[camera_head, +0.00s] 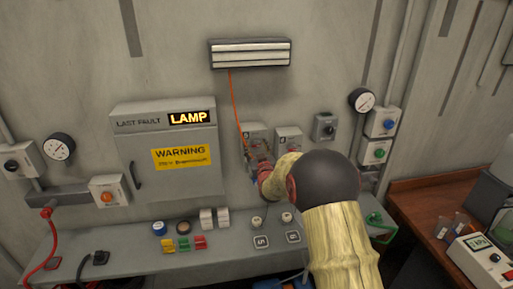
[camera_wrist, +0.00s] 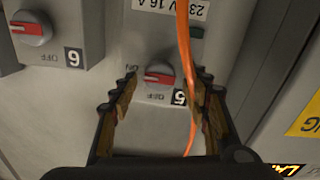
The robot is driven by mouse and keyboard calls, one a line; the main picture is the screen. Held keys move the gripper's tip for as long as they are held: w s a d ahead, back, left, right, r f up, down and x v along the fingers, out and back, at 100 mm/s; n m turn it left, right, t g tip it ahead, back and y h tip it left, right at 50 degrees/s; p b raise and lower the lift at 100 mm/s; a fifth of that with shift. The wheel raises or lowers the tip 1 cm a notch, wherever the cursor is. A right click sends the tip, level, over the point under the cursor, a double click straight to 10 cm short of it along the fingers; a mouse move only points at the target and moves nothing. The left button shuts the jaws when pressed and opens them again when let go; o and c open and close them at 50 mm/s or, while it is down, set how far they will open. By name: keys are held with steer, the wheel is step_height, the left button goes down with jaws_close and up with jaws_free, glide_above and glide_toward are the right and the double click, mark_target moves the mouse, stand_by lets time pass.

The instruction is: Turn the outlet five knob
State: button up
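The outlet five knob (camera_wrist: 158,79) is a grey dial with a red bar, next to an upside-down "5" label (camera_wrist: 179,97) in the wrist view. OFF is printed beside it. My gripper (camera_wrist: 163,88) is open, with one finger on each side of the knob; I cannot tell whether they touch it. An orange cable (camera_wrist: 185,45) hangs between the fingers, close to the right finger. In the head view the outlet box (camera_head: 256,132) is partly hidden by my gripper (camera_head: 254,163) and the cable.
The outlet six knob (camera_wrist: 30,27) is on the neighbouring box, left in the wrist view. A grey fault cabinet (camera_head: 135,190) with a yellow warning label (camera_head: 181,157) stands left of the outlets. A bench (camera_head: 130,250) with loose parts lies below.

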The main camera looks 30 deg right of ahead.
steer(key=c, duration=1)
steer(key=shift+f+n+b, duration=0.15)
steer(key=shift+n+b, duration=0.15)
steer(key=shift+b, duration=0.3)
steer(key=n+b, duration=0.3)
steer(key=b, duration=0.3)
steer(key=shift+a+f, duration=0.1)
steer(key=shift+f, duration=0.1)
steer(key=n+b, duration=0.5)
steer(key=b, duration=0.2)
steer(key=shift+n, duration=0.4)
steer(key=n+b, duration=0.4)
steer(key=shift+n+b, duration=0.3)
steer(key=shift+b, duration=0.05)
steer(key=shift+n+b, duration=1.6)
steer(key=shift+n, duration=0.3)
steer(key=shift+r, duration=0.1)
